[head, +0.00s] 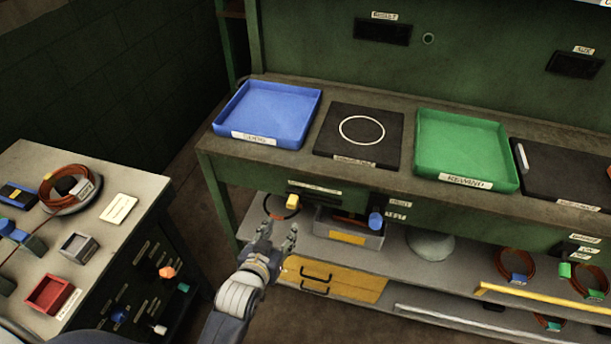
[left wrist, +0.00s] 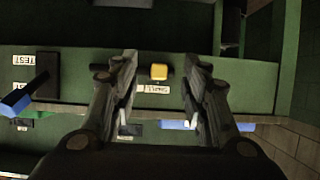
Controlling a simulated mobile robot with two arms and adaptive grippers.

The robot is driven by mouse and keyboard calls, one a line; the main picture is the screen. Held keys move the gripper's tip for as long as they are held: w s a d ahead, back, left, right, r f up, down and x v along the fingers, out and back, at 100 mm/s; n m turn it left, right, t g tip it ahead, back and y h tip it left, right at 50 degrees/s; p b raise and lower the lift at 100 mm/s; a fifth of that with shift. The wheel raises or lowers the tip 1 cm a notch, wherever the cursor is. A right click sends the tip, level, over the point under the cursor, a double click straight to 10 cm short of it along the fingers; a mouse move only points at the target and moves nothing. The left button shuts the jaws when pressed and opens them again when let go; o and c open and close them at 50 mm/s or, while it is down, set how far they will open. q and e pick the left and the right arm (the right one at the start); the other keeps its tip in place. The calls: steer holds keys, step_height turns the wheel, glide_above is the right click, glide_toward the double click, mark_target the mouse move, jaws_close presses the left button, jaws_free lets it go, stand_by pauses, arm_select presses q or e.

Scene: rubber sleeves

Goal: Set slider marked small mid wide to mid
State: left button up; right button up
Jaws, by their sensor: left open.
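A yellow slider knob (head: 292,201) sits on the green front panel of the workbench, below the left end of a white label strip (head: 315,187). The strip's words are too small to read in the head view. In the left wrist view the yellow knob (left wrist: 158,72) lies beside an upside-down label (left wrist: 152,89) that seems to read "small". My left gripper (head: 279,226) is open and empty, in front of the panel and just below the knob in the head view. In the left wrist view the knob shows between its spread fingers (left wrist: 160,100), apart from both. My right gripper is out of view.
A blue lever (head: 376,221) juts from the panel to the right. The bench above holds a blue tray (head: 233,131), a black mat (head: 336,143) and a green tray (head: 434,160). A side table (head: 100,232) stands left.

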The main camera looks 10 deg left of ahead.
mark_target(292, 202)
arm_select(q)
steer(key=w, duration=0.7)
steer(key=w+p, duration=0.1)
steer(key=w, duration=0.3)
steer(key=shift+d+f, duration=0.2)
steer(key=shift+f, duration=0.1)
steer(key=shift+c, duration=0.6)
jaws_close()
